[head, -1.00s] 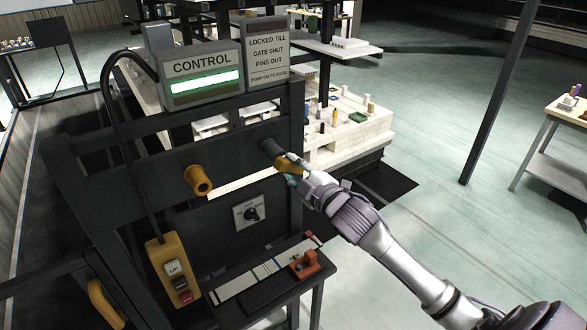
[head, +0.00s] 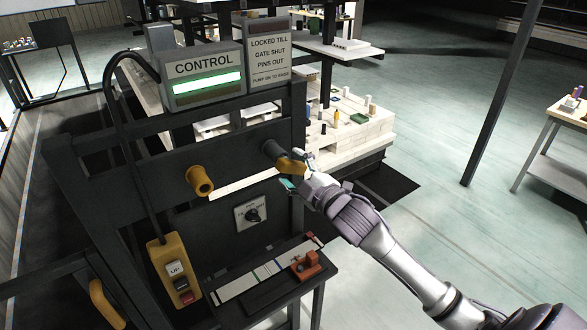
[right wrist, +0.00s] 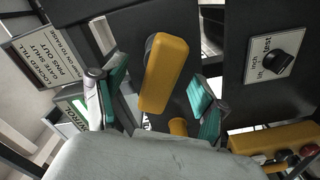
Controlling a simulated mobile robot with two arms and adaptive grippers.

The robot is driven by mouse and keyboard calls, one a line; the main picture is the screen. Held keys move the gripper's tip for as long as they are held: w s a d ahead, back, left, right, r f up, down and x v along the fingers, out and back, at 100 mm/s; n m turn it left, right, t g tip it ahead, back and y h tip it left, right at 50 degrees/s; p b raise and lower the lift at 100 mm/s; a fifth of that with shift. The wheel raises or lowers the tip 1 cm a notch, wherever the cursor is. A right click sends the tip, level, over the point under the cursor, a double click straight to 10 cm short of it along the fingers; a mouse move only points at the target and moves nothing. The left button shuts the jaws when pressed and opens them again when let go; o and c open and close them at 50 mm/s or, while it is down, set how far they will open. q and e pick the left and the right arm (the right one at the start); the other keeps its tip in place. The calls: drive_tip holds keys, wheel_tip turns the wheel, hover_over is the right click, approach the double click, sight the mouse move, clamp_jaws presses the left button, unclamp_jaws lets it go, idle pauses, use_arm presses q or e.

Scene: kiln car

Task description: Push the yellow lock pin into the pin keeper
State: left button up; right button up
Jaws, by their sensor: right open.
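The yellow lock pin shows as a yellow handle (head: 292,166) at the end of a dark round sleeve (head: 272,148) on the dark frame's crossbar. In the right wrist view the handle (right wrist: 165,75) lies between my two teal-padded fingers, with a gap on each side. My right gripper (right wrist: 157,82) is open around the handle and not clamped on it. A yellow open-ended tube (head: 200,181) sits on the crossbar to the left. I cannot tell which of these sockets is the pin keeper, and the pin's shaft is hidden. My left gripper is not in view.
A control box (head: 203,78) with a lit green strip and a sign (head: 269,52) stand above the crossbar. Below are a rotary switch (head: 250,213), a yellow button pendant (head: 172,270) and a small shelf with an orange-red block (head: 305,265).

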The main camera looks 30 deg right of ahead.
drive_tip(key=shift+s, duration=0.3)
idle(0.4)
drive_tip(key=shift+s+d+p, duration=0.2)
drive_tip(key=shift+s+p, duration=0.35)
drive_tip(key=shift+s, duration=1.35)
drive_tip(key=shift+s+r, duration=0.1)
drive_tip(key=s+d, duration=0.1)
drive_tip(key=s, duration=1.1)
idle(0.8)
